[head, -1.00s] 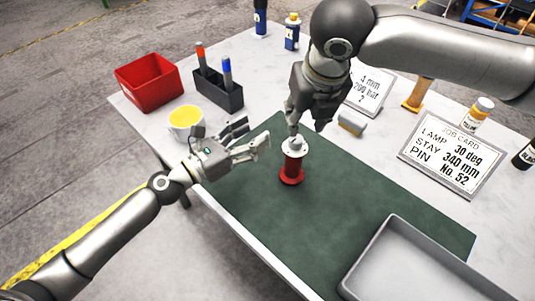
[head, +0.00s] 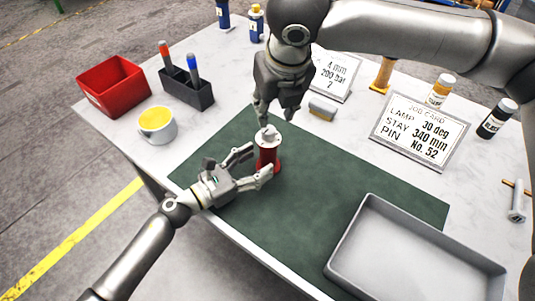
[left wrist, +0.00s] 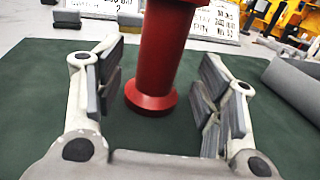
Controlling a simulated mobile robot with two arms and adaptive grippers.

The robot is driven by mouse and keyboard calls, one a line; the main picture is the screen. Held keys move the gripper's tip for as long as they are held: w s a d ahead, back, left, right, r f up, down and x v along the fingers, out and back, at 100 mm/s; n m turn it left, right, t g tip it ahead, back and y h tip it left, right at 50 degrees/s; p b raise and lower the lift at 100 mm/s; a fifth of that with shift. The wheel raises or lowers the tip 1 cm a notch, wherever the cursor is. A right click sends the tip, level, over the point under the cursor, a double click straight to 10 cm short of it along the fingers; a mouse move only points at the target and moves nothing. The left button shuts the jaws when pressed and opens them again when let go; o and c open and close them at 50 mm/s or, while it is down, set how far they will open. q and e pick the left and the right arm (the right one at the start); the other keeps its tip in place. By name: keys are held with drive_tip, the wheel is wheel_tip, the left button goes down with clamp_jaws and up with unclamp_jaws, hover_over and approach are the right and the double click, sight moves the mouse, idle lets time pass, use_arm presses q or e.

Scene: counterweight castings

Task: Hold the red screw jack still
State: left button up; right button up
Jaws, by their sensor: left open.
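The red screw jack (head: 268,155) stands upright on the green mat (head: 330,205), with a pale metal top. It also shows in the left wrist view (left wrist: 160,50), its upper end cut off by the frame. My left gripper (head: 259,162) is open beside the jack. In the left wrist view its two fingers (left wrist: 160,92) are spread to either side of the red body, with gaps on both sides. My right gripper (head: 265,118) points down at the jack's top from above; whether it grips or only touches the top is unclear.
A grey tray (head: 345,235) lies at the mat's front right. A job card (head: 418,140) and bottles stand at right. The mat is clear between jack and tray.

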sight(262, 159)
use_arm(q)
drive_tip(key=x, duration=0.3)
drive_tip(key=shift+w+d+f, duration=0.1)
drive_tip(key=shift+w+d, duration=0.15)
drive_tip(key=shift+w, duration=0.05)
drive_tip(key=shift+w+d, duration=0.15)
drive_tip(key=shift+d, duration=0.1)
